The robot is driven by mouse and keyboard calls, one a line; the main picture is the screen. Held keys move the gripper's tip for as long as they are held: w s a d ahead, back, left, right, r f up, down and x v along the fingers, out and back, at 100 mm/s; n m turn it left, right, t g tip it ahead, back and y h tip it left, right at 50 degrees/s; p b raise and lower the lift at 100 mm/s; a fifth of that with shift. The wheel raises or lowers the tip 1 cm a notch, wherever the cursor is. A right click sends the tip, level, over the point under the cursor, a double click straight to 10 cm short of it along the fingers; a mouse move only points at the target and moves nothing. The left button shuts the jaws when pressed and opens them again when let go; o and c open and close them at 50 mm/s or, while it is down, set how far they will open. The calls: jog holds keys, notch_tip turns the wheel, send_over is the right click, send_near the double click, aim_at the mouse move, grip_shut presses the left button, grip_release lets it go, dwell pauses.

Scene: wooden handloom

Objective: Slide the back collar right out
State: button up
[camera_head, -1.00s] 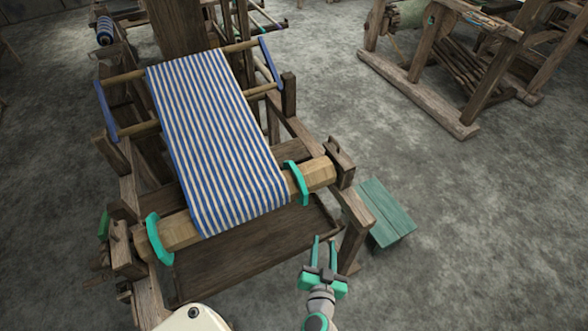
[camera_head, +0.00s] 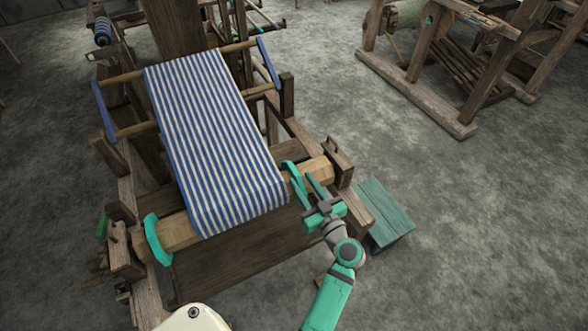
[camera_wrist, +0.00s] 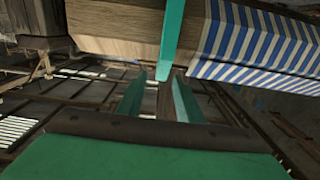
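Two teal collars sit around the wooden beam at the loom's near side. One collar (camera_head: 290,168) is at the right, just past the cloth edge; the other (camera_head: 156,240) is near the beam's left end. My gripper (camera_head: 307,184) is open at the right collar, its fingers pointing up at the beam and partly covering the collar. In the wrist view the collar (camera_wrist: 172,38) hangs down the beam, its lower end close to and between my gripper's spread fingertips (camera_wrist: 160,78). Contact cannot be told. The beam (camera_wrist: 115,24) shows bare left of the collar there.
Blue-striped cloth (camera_head: 215,140) runs over the beam, close beside the collar. A wooden upright (camera_head: 340,160) stands at the beam's right end. A green bench (camera_head: 386,211) stands right of the loom. Open floor lies farther right.

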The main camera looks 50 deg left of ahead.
aim_at(293, 169)
jog(key=x, duration=0.5)
jog(key=shift+a, duration=0.75)
jog(key=shift+w, duration=0.1)
grip_shut()
